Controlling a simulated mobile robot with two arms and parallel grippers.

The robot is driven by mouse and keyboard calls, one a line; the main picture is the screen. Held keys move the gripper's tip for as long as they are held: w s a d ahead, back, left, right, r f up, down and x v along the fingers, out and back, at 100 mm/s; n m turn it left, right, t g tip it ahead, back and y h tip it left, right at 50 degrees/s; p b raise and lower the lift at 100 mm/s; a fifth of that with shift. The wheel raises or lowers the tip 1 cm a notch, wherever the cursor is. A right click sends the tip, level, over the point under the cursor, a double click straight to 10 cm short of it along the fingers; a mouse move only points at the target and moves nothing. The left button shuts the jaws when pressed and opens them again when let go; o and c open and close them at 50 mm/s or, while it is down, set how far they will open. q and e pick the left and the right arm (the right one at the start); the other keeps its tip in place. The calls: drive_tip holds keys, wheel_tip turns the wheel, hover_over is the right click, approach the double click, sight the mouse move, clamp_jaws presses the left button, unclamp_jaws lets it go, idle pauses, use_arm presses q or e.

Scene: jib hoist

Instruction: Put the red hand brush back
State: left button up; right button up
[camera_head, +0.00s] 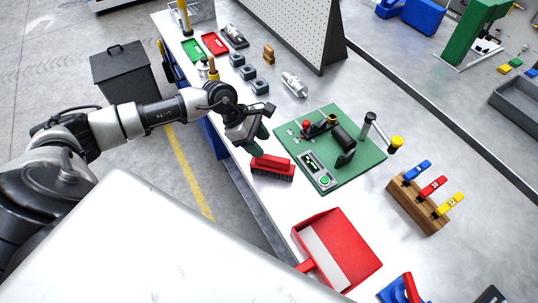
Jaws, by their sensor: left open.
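The red hand brush (272,168) lies on the light workbench with its dark bristles down, near the bench's front edge. My left gripper (256,146) is just above the far left end of the brush. Its jaws are open; whether a fingertip touches the brush I cannot tell. A red dustpan (345,245) lies on the bench nearer to me, to the right of the brush, and looks empty. My right gripper does not show.
A green board with a small fixture (358,170) lies right of the brush. A wooden block with coloured-handled tools (425,205) stands further right. Red and green trays (214,43), grey blocks and a pegboard (300,25) are at the back. A dark bin (123,73) stands on the floor.

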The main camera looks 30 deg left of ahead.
use_arm(q)
drive_tip(key=shift+b+v, duration=0.5)
drive_tip(key=shift+v, duration=2)
